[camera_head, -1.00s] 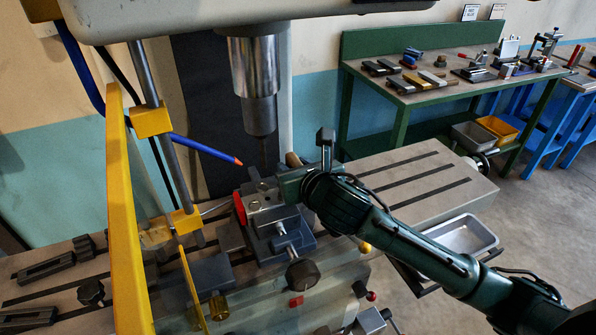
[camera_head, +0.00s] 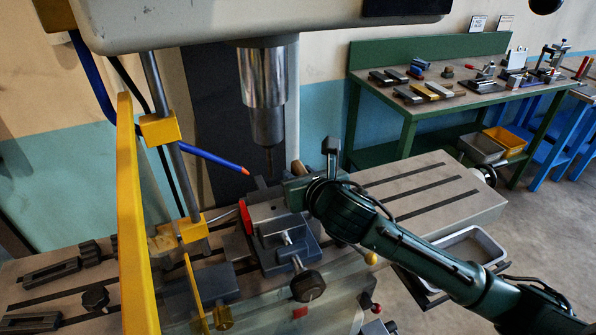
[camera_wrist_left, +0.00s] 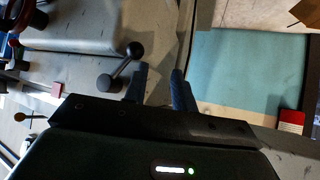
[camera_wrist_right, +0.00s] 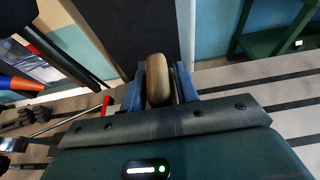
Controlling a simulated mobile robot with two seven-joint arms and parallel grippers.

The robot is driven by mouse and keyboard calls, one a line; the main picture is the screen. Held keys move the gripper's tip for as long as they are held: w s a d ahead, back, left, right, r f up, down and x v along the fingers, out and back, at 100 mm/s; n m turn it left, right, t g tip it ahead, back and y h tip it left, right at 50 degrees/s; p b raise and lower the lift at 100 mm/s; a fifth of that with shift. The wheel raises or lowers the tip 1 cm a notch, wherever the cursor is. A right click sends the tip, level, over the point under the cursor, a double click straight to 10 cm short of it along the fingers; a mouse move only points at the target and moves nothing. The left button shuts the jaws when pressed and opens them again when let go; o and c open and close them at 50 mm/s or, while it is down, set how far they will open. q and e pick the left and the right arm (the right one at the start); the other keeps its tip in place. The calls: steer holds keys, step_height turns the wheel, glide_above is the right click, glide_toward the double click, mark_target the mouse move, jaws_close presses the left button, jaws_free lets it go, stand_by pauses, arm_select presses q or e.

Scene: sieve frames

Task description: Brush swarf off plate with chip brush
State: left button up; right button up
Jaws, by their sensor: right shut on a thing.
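My right gripper (camera_head: 294,188) is shut on the wooden handle of the chip brush (camera_head: 297,168), just above and right of the vise (camera_head: 290,255) on the drill press table. The rounded handle end stands between the fingers in the right wrist view (camera_wrist_right: 157,80); the bristles are hidden. A grey block-like piece, perhaps the plate (camera_head: 264,210), sits at the vise top, partly covered by the gripper. I cannot make out swarf. My left gripper (camera_wrist_left: 157,85) is outside the head view; its fingers are apart and empty in the left wrist view.
The drill chuck (camera_head: 266,125) hangs above the vise. A blue hose with an orange tip (camera_head: 215,158) and a yellow guard (camera_head: 130,220) stand at left. The slotted table (camera_head: 425,195) is clear at right. A green bench (camera_head: 415,110) with tools stands behind.

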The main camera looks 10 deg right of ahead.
steer(key=shift+s+d, duration=0.15)
steer(key=shift+s, duration=0.6)
steer(key=shift+s+d, duration=0.15)
steer(key=shift+s, duration=0.6)
steer(key=shift+s, duration=0.1)
steer(key=v, duration=0.8)
steer(key=shift+s+f, duration=0.1)
steer(key=d+f+m+h, duration=0.2)
steer(key=d+f, duration=0.1)
steer(key=d, duration=0.4)
steer(key=shift+d+h, duration=0.25)
steer(key=shift+h, duration=0.05)
steer(key=shift+s+f, duration=0.1)
steer(key=shift+s, duration=0.1)
